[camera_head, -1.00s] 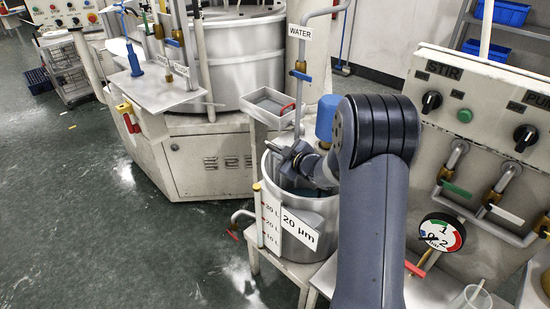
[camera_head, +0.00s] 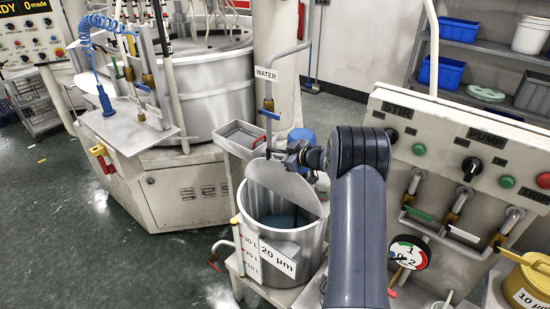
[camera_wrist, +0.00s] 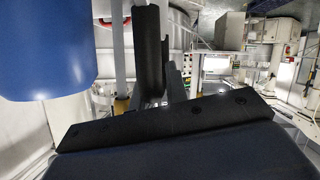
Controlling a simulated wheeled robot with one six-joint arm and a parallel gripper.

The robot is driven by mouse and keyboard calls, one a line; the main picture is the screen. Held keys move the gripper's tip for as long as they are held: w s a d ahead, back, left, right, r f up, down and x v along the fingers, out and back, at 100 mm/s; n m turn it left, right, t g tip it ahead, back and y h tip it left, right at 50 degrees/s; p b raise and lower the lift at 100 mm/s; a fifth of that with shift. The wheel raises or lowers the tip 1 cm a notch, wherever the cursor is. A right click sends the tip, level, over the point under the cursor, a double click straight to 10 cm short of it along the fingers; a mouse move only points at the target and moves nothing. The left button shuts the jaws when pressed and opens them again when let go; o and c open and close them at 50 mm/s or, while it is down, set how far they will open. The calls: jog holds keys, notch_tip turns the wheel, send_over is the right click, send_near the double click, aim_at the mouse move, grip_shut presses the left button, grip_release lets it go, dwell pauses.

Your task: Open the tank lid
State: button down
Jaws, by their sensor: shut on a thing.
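The tank (camera_head: 296,268) is a grey metal pot labelled "20 µm" in the head view, with dark liquid inside. Its round grey lid (camera_head: 280,188) is raised and stands tilted at the tank's back rim, leaving the mouth open at the front. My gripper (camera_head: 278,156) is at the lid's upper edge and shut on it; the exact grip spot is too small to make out. In the wrist view the dark fingers of my gripper (camera_wrist: 152,55) show, but the lid cannot be made out.
A blue cylinder (camera_wrist: 45,45) is close on the left in the wrist view, and also behind my gripper in the head view (camera_head: 301,136). A WATER pipe (camera_head: 268,105) and a grey tray (camera_head: 238,134) stand close behind the tank. A control panel (camera_head: 470,150) is at right.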

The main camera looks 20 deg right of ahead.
jog(key=shift+w+d+f+m+y, duration=0.15)
jog(key=shift+w+d+m, duration=0.15)
jog(key=shift+d, duration=0.2)
jog(key=shift+w+d+f+m+y, duration=0.1)
jog(key=shift+w+d+m+y, duration=0.15)
jog(key=shift+d, duration=0.2)
jog(key=c, duration=1.7)
grip_release()
jog(key=shift+c, duration=0.2)
jog(key=o, duration=0.3)
jog(key=shift+w+r, duration=0.1)
jog(key=shift+r, duration=0.05)
jog(key=shift+o, duration=0.2)
jog(key=b+v, duration=0.2)
jog(key=v, duration=0.9)
jog(key=shift+b, duration=0.3)
jog(key=shift+w+a+r, duration=0.1)
jog(key=shift+a, duration=0.05)
